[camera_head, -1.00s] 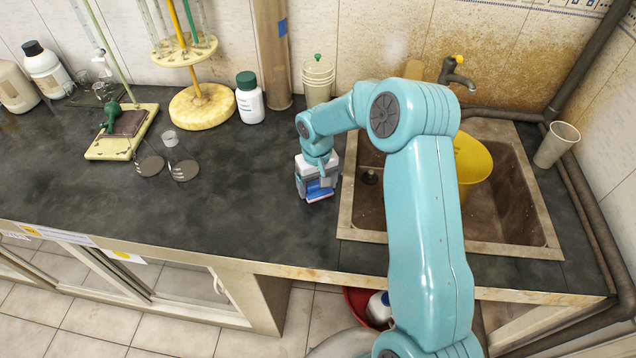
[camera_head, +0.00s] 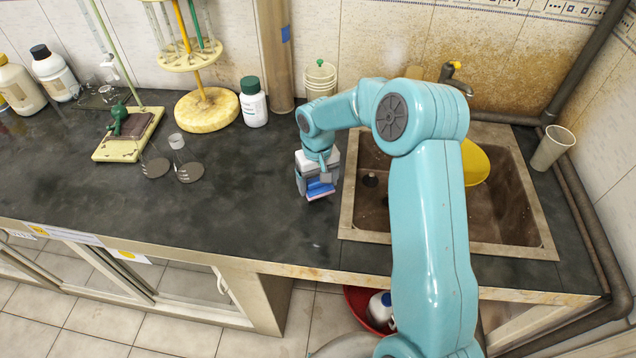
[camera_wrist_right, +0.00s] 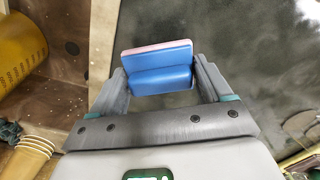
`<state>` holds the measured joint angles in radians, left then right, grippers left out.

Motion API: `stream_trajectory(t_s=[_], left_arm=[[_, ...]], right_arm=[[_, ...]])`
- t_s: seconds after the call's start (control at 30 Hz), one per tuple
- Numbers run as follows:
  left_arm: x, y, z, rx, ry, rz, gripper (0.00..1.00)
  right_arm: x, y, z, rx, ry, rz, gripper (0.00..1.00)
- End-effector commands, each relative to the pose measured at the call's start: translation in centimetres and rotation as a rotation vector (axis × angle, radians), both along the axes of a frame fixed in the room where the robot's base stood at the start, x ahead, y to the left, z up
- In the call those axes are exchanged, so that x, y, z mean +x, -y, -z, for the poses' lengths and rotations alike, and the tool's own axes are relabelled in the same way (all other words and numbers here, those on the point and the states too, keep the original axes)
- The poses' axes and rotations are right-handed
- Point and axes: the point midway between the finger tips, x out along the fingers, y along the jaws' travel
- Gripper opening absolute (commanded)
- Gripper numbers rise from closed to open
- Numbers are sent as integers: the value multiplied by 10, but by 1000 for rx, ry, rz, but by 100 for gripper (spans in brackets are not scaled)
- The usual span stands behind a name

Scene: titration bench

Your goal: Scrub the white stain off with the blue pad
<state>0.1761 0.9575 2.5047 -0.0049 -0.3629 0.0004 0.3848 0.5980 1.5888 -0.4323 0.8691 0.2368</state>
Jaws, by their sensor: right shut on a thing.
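My right gripper (camera_head: 318,180) is shut on the blue pad (camera_head: 321,190), over the dark counter just left of the sink. In the right wrist view the pad (camera_wrist_right: 160,80) sits between the two fingers (camera_wrist_right: 162,84), with a pink layer along its far edge. I cannot tell whether the pad touches the counter. No clear white stain stands out; a small pale mark (camera_head: 316,244) shows on the counter near its front edge, and the area under the pad is hidden. My left gripper is not in view.
The sink (camera_head: 480,247) with a yellow container (camera_head: 475,163) is right of the pad. A white bottle (camera_head: 253,104), glass flasks (camera_head: 187,165) and a round yellow stand (camera_head: 207,112) are at the back left. The front middle counter (camera_head: 240,215) is clear.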

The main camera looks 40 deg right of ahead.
Motion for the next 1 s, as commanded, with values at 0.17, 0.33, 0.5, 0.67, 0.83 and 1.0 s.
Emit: stream_trajectory(t_s=[0.17,0.33,0.5,0.67,0.83,1.0], left_arm=[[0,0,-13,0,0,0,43],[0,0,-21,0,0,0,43],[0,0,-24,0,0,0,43],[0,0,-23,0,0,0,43],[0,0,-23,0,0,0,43],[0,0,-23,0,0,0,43]], right_arm=[[-1,-2,-20,0,1,-1,45],[-2,-4,-35,0,0,-2,45],[-2,-5,-41,0,0,-3,45],[-2,-5,-40,0,0,-3,45],[-2,-4,-40,0,0,-3,45],[-2,-4,-40,0,0,-3,45]])
